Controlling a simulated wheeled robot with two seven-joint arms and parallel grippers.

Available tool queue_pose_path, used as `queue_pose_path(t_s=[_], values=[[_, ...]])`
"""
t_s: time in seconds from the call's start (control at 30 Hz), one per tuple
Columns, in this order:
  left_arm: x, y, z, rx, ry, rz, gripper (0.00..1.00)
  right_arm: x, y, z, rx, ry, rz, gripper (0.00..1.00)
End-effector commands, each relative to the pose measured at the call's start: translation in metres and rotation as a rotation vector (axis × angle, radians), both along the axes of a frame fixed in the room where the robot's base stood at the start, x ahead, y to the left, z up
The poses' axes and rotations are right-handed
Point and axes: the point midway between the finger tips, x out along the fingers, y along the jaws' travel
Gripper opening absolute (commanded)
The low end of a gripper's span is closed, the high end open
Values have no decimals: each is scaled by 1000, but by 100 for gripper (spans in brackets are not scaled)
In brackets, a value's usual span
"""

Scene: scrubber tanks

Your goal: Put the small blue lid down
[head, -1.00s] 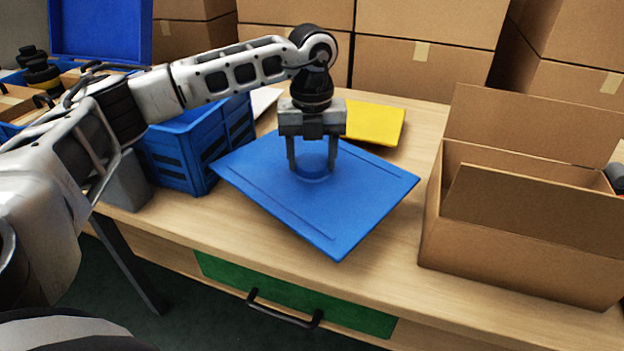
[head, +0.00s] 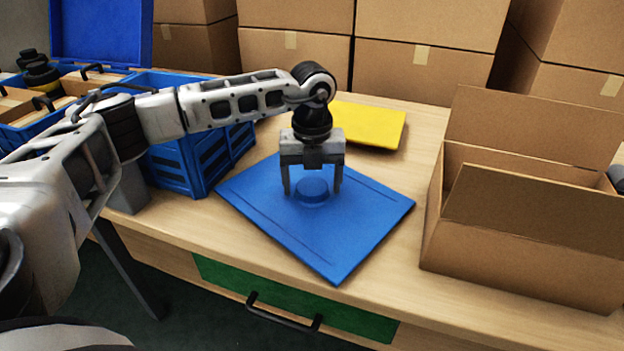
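The blue lid (head: 340,245) is a flat square panel with a round knob (head: 312,190) in its middle. It appears to lie flat on the wooden table, with its near corner close to the table's front edge. My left gripper (head: 312,187) is above the lid, with its fingers pointing down on either side of the knob. Gaps show between the fingers and the knob, so the gripper is open. My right gripper is not in view.
A blue crate (head: 180,165) stands close to the lid's left. A yellow panel (head: 372,126) lies behind it. An open cardboard box (head: 520,235) stands on the right. Bare table (head: 405,240) shows between lid and box. A green drawer front (head: 225,273) is below.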

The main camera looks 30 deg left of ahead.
Motion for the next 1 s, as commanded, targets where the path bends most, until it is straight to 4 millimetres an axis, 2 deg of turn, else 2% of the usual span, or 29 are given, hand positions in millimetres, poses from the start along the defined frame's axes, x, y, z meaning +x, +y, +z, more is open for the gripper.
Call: queue_pose_path(t_s=[0.27,0.37,0.7,0.83,1.0], values=[[0,0,8,-1,-2,0,77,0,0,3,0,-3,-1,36],[1,0,24,-2,-4,1,77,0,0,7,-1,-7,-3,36],[1,-1,95,0,-3,-1,77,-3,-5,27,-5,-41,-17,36],[1,-1,113,-1,-2,-1,77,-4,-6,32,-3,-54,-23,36],[0,0,123,-1,-1,-1,77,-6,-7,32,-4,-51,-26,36]])
